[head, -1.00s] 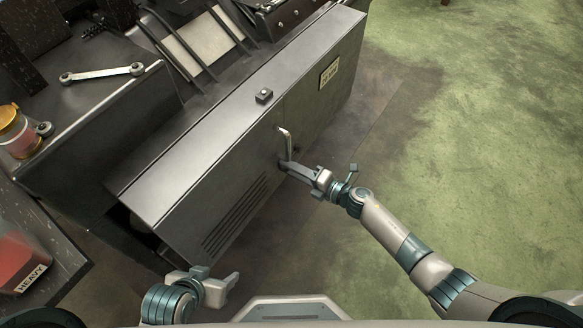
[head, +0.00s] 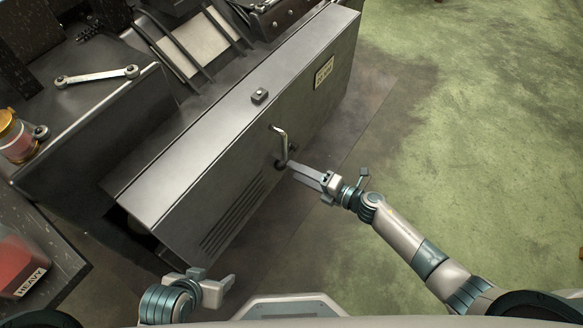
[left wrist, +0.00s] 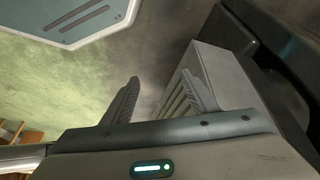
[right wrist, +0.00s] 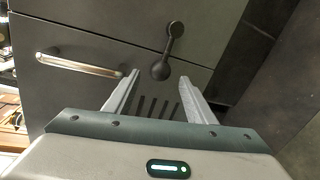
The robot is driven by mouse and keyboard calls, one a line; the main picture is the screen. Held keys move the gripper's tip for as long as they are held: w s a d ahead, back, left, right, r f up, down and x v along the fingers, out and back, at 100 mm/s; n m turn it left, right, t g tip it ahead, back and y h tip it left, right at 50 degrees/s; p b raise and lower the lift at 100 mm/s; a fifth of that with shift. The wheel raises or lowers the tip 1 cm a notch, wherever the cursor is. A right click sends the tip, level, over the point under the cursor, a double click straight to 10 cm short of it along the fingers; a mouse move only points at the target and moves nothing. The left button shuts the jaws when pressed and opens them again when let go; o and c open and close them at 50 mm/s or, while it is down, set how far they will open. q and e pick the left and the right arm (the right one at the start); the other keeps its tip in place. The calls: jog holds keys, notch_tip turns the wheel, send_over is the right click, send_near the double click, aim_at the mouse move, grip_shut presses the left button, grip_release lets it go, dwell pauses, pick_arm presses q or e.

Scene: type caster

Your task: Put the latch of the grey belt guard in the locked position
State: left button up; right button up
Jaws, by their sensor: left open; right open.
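The grey belt guard (head: 225,140) is a long box with a light top and a darker front panel. Its latch (head: 281,164) is a short dark lever beside the chrome bar handle (head: 279,140). My right gripper (head: 293,171) is open in front of the latch. In its wrist view (right wrist: 160,77) the knob appears between the fingertips; contact cannot be told. My left gripper (head: 216,277) is open and empty near my base, away from the latch.
The guard's front has vent slots (head: 230,215) and a yellowish label (head: 324,72). Green floor (head: 470,130) is open at right.

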pick_arm(q)
jog(key=shift+s+a, duration=0.15)
jog(key=shift+s, duration=0.2)
pick_arm(e)
jog(key=v, duration=1.3)
pick_arm(q)
jog(key=shift+w, duration=0.1)
pick_arm(e)
jog(key=shift+w, duration=0.1)
